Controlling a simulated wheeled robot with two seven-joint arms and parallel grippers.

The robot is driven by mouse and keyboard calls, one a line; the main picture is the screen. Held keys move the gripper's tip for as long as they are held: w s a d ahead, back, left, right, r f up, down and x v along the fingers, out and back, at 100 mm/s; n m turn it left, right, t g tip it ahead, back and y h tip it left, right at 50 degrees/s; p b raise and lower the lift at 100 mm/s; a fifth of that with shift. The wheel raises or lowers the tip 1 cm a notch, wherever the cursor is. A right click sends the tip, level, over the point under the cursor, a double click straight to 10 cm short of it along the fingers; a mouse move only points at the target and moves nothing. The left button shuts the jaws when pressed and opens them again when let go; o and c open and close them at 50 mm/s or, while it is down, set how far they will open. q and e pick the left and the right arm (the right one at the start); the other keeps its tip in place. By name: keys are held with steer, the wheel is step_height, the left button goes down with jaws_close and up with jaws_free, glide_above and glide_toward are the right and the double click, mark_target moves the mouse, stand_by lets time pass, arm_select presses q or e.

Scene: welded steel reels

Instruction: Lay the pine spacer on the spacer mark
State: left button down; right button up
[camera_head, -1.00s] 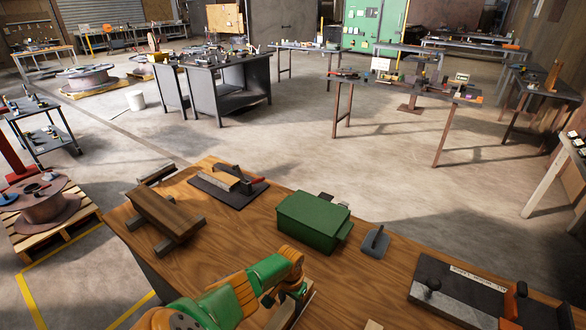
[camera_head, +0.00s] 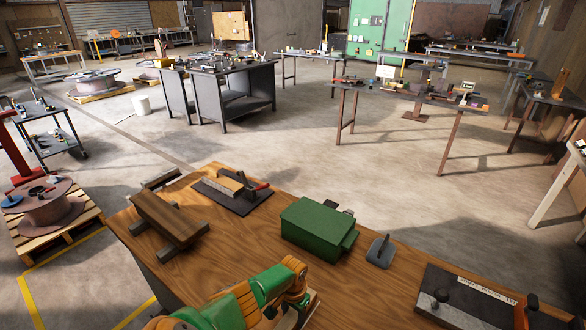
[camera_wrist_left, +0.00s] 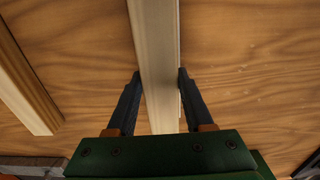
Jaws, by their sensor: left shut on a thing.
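In the left wrist view a long pale wooden strip, which I take to be the pine spacer (camera_wrist_left: 155,60), runs between the fingers of my left gripper (camera_wrist_left: 158,85). The fingers are shut on its two sides, with wood-grained tabletop behind it. In the head view my left arm reaches in at the bottom, with the left gripper (camera_head: 294,308) low at the near table edge and mostly hidden by the arm. I cannot make out the spacer mark in either view. My right gripper is not in view.
On the wooden table (camera_head: 210,265) are a dark wooden beam on blocks (camera_head: 170,218), a black plate with a pale block (camera_head: 236,192), a green box (camera_head: 318,228), a small grey tool (camera_head: 380,250) and a dark labelled plate (camera_head: 470,298). Another wooden strip (camera_wrist_left: 25,85) lies left in the wrist view.

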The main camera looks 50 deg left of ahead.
arm_select(q)
steer(key=shift+f+b, duration=0.8)
steer(key=shift+f, duration=0.1)
stand_by(0.8)
steer(key=shift+c, duration=1)
jaws_free()
step_height(320, 180, up, 4)
steer(key=p, duration=0.3)
steer(key=shift+p, duration=0.35)
steer(key=shift+r, duration=1.05)
